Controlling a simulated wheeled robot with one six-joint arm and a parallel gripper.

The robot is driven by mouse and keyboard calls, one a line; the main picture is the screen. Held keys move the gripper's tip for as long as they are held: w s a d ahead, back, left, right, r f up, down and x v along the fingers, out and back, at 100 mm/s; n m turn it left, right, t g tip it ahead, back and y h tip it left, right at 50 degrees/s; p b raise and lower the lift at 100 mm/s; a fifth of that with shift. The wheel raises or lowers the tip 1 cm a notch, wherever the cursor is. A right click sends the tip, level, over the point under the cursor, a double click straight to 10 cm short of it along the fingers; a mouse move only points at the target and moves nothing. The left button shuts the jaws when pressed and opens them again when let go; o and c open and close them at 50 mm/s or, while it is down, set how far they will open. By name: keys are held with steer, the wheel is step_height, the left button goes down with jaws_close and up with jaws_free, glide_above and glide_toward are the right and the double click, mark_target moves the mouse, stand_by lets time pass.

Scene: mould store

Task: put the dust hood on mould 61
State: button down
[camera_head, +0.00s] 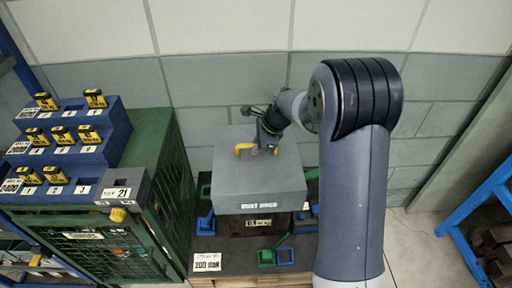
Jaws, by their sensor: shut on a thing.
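The dust hood (250,184) is a grey box with a yellow handle (243,149) on top and a "DUST HOOD" label on its front edge. My gripper (262,149) is shut on the handle from above. The hood looks level and is above a dark block that appears to be the mould (238,224), which carries a small white label too blurred to read surely. The hood hides the top of the mould. I cannot tell whether the hood rests on it or hangs just above it.
Blue and green clamps (265,257) surround the mould on a dark base (231,246) with a white sign (207,262). A green mesh cabinet (160,165) with stepped blue racks (105,125) of yellow-tagged items stands close on the left. A blue-framed rack (470,225) is at far right.

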steer(key=shift+f+b, duration=1.15)
steer(key=shift+f, duration=0.9)
steer(key=c, duration=0.5)
jaws_free()
steer(key=shift+r+p, duration=3.8)
steer(key=shift+r, duration=0.7)
